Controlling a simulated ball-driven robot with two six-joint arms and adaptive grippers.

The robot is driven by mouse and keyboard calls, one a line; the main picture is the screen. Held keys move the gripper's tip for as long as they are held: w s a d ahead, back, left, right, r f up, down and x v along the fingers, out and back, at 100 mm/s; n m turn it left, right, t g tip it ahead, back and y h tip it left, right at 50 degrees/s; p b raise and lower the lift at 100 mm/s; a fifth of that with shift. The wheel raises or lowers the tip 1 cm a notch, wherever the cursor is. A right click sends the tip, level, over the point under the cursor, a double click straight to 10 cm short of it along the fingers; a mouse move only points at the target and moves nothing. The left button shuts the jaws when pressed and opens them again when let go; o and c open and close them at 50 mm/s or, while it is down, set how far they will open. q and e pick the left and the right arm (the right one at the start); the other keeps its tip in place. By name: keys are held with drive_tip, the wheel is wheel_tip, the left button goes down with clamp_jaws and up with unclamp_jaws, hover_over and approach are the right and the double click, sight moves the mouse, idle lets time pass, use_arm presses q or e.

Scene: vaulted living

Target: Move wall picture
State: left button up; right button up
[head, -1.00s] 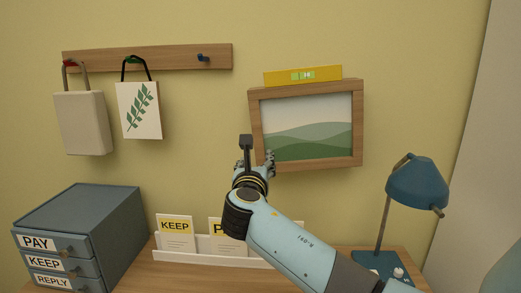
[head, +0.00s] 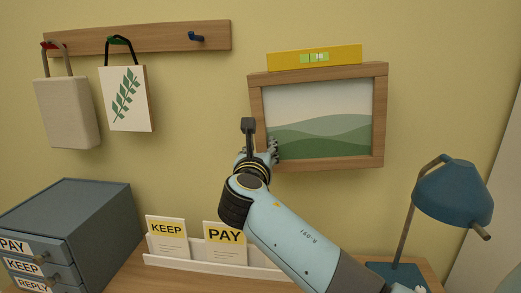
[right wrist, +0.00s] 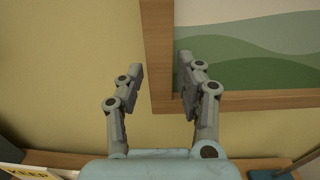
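The wall picture (head: 318,135), a wooden frame around green hills and pale sky, hangs on the yellow wall. Its left bar and lower left corner show in the right wrist view (right wrist: 158,60). A yellow spirit level (head: 290,61) with a green vial lies along the frame's top edge. My right gripper (head: 270,150) is at the frame's lower left side. In the right wrist view its two fingers (right wrist: 161,66) are apart, one on each side of the left bar; whether they touch it I cannot tell. My left gripper is not in view.
A wooden hook rail (head: 160,37) holds a beige bag (head: 67,112) and a leaf-print bag (head: 128,98). Below are a grey drawer unit (head: 85,225), a white card holder (head: 195,265) and a blue lamp (head: 452,190) at the right. Bare wall lies between rail and picture.

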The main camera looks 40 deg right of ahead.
clamp_jaws()
drive_tip(key=shift+w+a+r+m+p, duration=0.1)
drive_tip(key=shift+w+r+m+p, duration=0.05)
drive_tip(key=shift+r+m+p, duration=0.25)
drive_tip(key=shift+w+a+r+m+p, duration=0.15)
drive_tip(key=shift+r+m+p, duration=0.1)
drive_tip(key=shift+r, duration=0.25)
drive_tip(key=shift+o, duration=1.9)
unclamp_jaws()
drive_tip(key=shift+d+f, duration=0.1)
drive_tip(key=v, duration=0.7)
drive_tip(key=shift+a, duration=0.25)
drive_tip(key=shift+s, duration=0.15)
